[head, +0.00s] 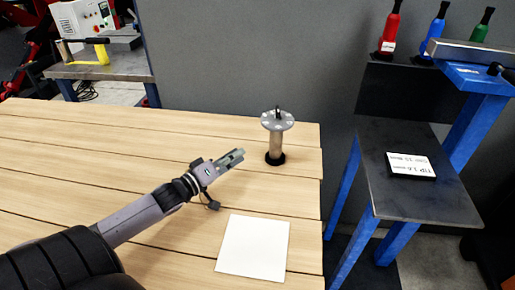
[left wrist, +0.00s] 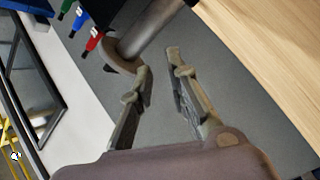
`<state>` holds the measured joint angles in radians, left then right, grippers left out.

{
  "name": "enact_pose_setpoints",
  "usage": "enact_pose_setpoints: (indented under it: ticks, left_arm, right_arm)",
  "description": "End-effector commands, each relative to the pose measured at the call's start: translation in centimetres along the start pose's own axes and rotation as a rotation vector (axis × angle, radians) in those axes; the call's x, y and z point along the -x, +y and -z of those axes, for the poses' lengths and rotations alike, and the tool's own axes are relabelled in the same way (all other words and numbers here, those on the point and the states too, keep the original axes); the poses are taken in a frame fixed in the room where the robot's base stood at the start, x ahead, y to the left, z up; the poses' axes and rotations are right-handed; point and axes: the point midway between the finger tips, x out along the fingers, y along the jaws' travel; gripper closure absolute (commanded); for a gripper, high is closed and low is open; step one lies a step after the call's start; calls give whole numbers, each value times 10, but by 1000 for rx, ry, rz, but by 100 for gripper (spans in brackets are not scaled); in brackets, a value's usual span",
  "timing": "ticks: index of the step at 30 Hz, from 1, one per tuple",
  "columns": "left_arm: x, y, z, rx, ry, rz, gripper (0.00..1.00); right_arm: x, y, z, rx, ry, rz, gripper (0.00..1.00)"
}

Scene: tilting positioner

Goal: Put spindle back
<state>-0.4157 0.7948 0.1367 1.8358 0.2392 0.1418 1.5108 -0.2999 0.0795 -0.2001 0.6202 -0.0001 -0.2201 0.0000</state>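The spindle (head: 275,147) stands upright near the right edge of the wooden table. It has a grey metal shaft, a round flange with holes on top and a black foot. In the left wrist view its shaft (left wrist: 157,28) shows tilted in the picture, just beyond the fingertips. My left gripper (head: 238,156) is left of the spindle, low over the table and pointing towards it. In the left wrist view the gripper (left wrist: 158,62) is open, with nothing between its fingers. My right gripper is in neither view.
A white square sheet (head: 253,247) lies on the wooden table (head: 90,150) in front of the spindle. A blue-legged stand (head: 410,204) with a dark shelf, a labelled plate (head: 410,172) and coloured bottles (head: 390,32) is at the right. The table's left part is clear.

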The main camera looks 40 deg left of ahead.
Motion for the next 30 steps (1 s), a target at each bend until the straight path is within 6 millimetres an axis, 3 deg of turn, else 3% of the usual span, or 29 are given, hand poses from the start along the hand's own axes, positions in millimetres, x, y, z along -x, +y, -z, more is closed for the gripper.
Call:
enact_pose_setpoints:
  ticks: [1, 6, 14, 20, 30]
  left_arm:
    - [6, -16, -2, 99, -4, 5, 90]
    - [22, -35, 7, 406, -6, -5, 100]
    - [28, -44, 14, 602, -8, -16, 100]
    - [8, -43, 15, 603, -6, -19, 100]
    - [-49, -41, 16, 601, -6, -19, 100]
  right_arm:
    - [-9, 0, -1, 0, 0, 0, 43]
    - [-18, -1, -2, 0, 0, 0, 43]
    - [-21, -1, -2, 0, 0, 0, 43]
    - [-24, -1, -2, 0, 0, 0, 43]
    - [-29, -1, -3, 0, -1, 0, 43]
